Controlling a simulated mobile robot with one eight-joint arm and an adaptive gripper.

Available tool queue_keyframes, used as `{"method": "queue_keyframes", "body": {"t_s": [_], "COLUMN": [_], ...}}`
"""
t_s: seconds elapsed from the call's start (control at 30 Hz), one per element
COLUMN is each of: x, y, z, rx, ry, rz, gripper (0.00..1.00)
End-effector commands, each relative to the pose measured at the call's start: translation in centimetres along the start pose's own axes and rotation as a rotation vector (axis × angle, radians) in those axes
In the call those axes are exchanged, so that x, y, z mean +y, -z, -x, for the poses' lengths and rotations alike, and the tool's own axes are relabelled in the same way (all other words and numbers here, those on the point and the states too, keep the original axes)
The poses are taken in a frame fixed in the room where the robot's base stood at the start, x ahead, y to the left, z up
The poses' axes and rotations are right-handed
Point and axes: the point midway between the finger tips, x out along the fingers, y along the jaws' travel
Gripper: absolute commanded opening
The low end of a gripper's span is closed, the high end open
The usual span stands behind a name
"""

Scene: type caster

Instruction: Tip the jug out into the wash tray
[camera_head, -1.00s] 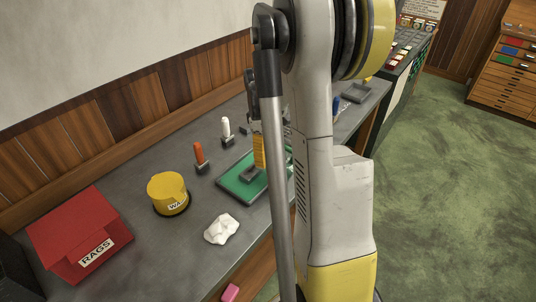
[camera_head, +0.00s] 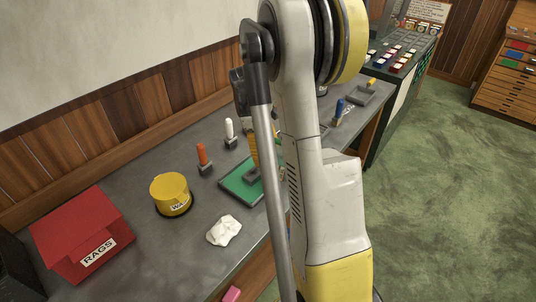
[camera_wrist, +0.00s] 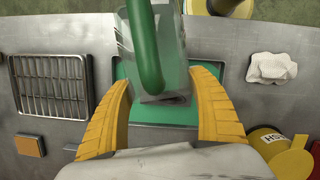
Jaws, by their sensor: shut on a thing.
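The jug (camera_wrist: 160,50) has a clear body and a thick green handle. In the wrist view it is between the two yellow fingers of my gripper (camera_wrist: 165,100), which is shut on it. A green tray (camera_wrist: 168,112) lies beneath the jug; I cannot tell whether the jug touches it. In the head view the green tray (camera_head: 236,185) is partly behind my arm, and a finger of my gripper (camera_head: 254,150) shows over it. The jug is mostly hidden there, and its tilt and contents are unclear. No tray shows a readable wash label.
A yellow tub (camera_head: 170,190) with a partly readable label, a white cloth (camera_head: 223,231) and a red RAGS box (camera_head: 82,235) stand on the bench. Orange (camera_head: 204,158) and white (camera_head: 230,132) upright handles stand behind the green tray. A wire rack (camera_wrist: 50,85) lies beside it.

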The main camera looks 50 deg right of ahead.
Motion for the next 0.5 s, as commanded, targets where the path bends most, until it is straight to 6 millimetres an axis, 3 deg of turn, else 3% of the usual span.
{"method": "queue_keyframes", "body": {"t_s": [0.5], "x": [0.01], "y": [0.55], "z": [0.33], "rx": [-0.091], "ry": [0.000], "rz": [0.000], "gripper": [0.30]}}
